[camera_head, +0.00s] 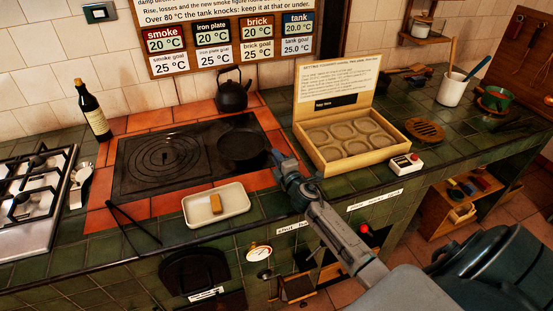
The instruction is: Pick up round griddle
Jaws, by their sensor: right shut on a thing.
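The round griddle (238,146) is a dark, shallow disc lying at the right end of the black iron plate (130,181). My right gripper (274,156) reaches in from the lower right and is at the griddle's right edge. It is shut on the griddle at that side. The gripper covers the part it holds, so the exact grip is hidden. The griddle looks level, and I cannot tell whether it is clear of the plate. My left gripper is not in view.
A black kettle (233,94) stands behind the griddle. A cream tray (235,204) with a small block lies in front. An open wooden box (356,166) stands to the right. A bottle (92,112) and gas hob (50,226) are at left.

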